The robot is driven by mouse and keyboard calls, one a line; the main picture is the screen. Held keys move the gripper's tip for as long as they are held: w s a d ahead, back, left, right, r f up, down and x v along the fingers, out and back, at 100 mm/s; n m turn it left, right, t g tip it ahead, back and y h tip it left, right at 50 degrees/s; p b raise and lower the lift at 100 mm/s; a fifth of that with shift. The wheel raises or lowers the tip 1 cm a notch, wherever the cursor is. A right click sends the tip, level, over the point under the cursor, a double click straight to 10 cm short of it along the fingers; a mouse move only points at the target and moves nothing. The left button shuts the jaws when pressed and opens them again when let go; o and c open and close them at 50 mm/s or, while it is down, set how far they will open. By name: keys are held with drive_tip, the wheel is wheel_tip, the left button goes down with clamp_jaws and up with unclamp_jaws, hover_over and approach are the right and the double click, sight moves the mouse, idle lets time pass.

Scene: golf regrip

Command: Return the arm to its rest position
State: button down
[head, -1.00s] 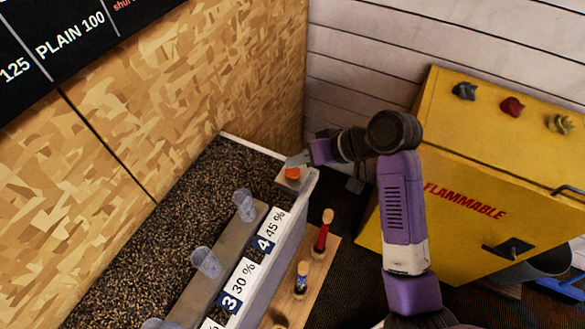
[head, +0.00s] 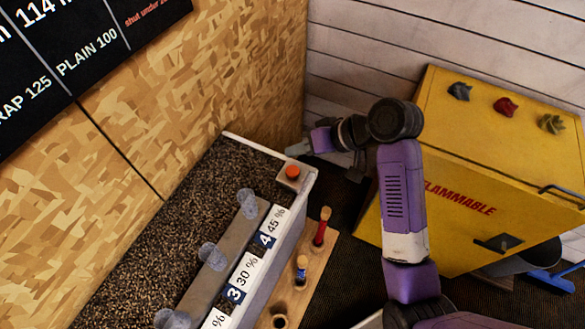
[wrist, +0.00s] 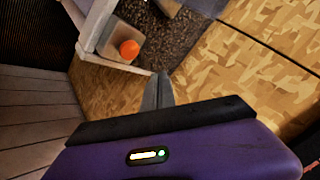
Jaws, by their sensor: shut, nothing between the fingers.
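My gripper (head: 304,148) is at the far end of the bench in the head view, just beyond the orange button. Its purple arm rises from the lower right and bends over at a dark elbow. In the wrist view my gripper's fingers (wrist: 158,90) are together with nothing between them, pointing at the wood-chip board wall.
A bench with a dark granular top (head: 150,225) carries clear cups (head: 247,203) and numbered percent labels (head: 240,285). A wooden rack (head: 305,270) holds a red-handled tool (head: 320,226) and a blue one (head: 301,268). A yellow flammable cabinet (head: 450,150) stands right, close to the arm.

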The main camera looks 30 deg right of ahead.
idle(0.3)
drive_tip(key=w+d+r+m+t+h, duration=0.2)
drive_tip(key=w+d+r+t+h, duration=0.1)
drive_tip(key=w+d+r+t, duration=0.15)
drive_tip(key=s+d+f+t+h+b, duration=0.2)
drive_tip(key=s+d+t+h, duration=0.1)
drive_tip(key=s+t, duration=0.15)
drive_tip(key=s+a+f+n+b, duration=0.1)
drive_tip(key=s+a, duration=0.3)
drive_tip(key=s, duration=1.3)
drive_tip(key=s+a+f+n+g+b, duration=0.1)
drive_tip(key=s+a+f+b, duration=0.3)
drive_tip(key=s, duration=1.3)
drive_tip(key=shift+n, duration=0.3)
drive_tip(key=shift+a, duration=0.2)
